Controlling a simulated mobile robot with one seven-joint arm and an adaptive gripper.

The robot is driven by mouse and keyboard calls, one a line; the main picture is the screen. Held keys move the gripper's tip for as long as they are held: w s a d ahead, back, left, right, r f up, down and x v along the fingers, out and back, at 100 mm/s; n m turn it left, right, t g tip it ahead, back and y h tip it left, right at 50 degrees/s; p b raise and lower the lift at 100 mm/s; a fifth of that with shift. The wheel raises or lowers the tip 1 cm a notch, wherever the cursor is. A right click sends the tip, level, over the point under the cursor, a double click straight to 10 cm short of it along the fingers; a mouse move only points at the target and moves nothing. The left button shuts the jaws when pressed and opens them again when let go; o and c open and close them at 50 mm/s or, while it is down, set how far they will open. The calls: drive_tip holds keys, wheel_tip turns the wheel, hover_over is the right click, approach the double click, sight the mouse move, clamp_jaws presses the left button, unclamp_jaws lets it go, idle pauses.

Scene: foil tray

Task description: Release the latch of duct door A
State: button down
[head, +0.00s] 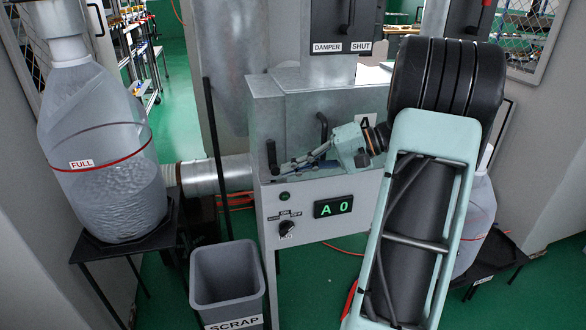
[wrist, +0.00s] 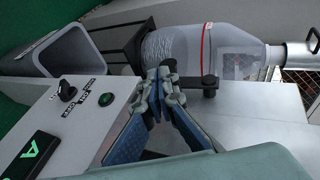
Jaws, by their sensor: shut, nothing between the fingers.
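My gripper (head: 292,168) reaches in from the right, low over the top of a grey metal cabinet (head: 320,100). Its fingers are shut with nothing between them; it also shows in the wrist view (wrist: 166,72). A black upright handle (head: 271,157) stands at the cabinet's left edge, just left of the fingertips. In the wrist view a black bar with a round end (wrist: 208,86) lies right beside the fingertips; I cannot tell whether they touch. A second black handle (head: 322,127) stands behind the gripper. No label for duct door A is readable.
The cabinet front has a display reading "A 0" (head: 333,206), a rotary knob (head: 287,228) and a green lamp (head: 284,196). A clear bottle marked FULL (head: 95,165) stands at the left. A grey SCRAP bin (head: 227,275) stands below. A DAMPER SHUT box (head: 345,25) rises behind.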

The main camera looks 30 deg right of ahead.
idle(0.3)
drive_tip(key=v, duration=1.2)
drive_tip(key=shift+a, duration=0.1)
